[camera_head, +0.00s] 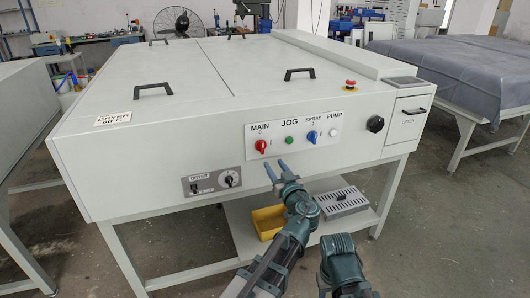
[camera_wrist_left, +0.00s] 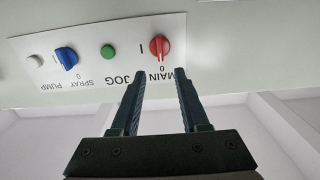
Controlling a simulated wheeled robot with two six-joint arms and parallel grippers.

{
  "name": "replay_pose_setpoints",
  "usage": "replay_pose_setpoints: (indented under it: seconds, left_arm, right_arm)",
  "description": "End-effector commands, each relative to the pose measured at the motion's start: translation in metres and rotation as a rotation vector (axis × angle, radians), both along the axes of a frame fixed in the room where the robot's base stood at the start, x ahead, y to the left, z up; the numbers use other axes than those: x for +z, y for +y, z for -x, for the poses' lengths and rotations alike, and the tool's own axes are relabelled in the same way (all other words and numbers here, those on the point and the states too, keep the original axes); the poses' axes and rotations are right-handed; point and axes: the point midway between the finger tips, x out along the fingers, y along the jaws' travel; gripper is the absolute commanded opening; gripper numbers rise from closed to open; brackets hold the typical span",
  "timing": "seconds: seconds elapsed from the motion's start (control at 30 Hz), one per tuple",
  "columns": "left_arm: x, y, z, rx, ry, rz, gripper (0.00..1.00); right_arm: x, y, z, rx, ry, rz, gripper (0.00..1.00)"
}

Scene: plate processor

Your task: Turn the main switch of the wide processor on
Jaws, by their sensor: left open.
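The wide processor (camera_head: 200,130) is a large pale table-like machine with a control panel on its front. Its red main switch (camera_head: 261,146) is at the left of the panel, under the label MAIN. In the left wrist view the red knob (camera_wrist_left: 159,46) stands upright in the picture, in line with the 0 mark and not with the I mark. My left gripper (camera_head: 275,168) is open and empty, just below and in front of the switch. In the left wrist view its fingertips (camera_wrist_left: 159,76) lie either side below the knob, apart from it. My right gripper's fingers do not show.
On the same panel are a green JOG button (camera_head: 289,140), a blue SPRAY switch (camera_head: 312,137) and a white PUMP button (camera_head: 333,132). A black knob (camera_head: 375,124) and a red emergency button (camera_head: 351,84) are further right. A yellow bin (camera_head: 268,221) sits on the lower shelf.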

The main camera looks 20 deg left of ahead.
Motion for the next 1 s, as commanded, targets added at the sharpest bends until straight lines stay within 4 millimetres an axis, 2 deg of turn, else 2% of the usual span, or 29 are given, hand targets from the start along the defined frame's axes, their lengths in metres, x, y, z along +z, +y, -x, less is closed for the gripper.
replay_pose_setpoints:
  seconds: [0.03,0.2,0.5,0.7,1.0]
  left_arm:
    - [0.000,0.007,-0.013,0.004,0.000,0.000,0.45]
    - [0.000,0.027,-0.042,0.003,0.001,0.001,0.45]
    - [0.000,0.052,-0.079,0.002,0.001,0.001,0.45]
    - [0.000,0.058,-0.087,0.001,0.001,0.001,0.45]
    - [0.000,0.059,-0.088,0.001,0.001,0.001,0.45]
  right_arm:
    - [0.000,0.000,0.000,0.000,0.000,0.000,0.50]
    - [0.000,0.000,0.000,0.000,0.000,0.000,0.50]
    - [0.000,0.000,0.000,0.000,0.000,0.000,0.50]
    - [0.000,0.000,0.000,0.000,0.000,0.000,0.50]
    - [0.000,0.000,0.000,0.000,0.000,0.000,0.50]
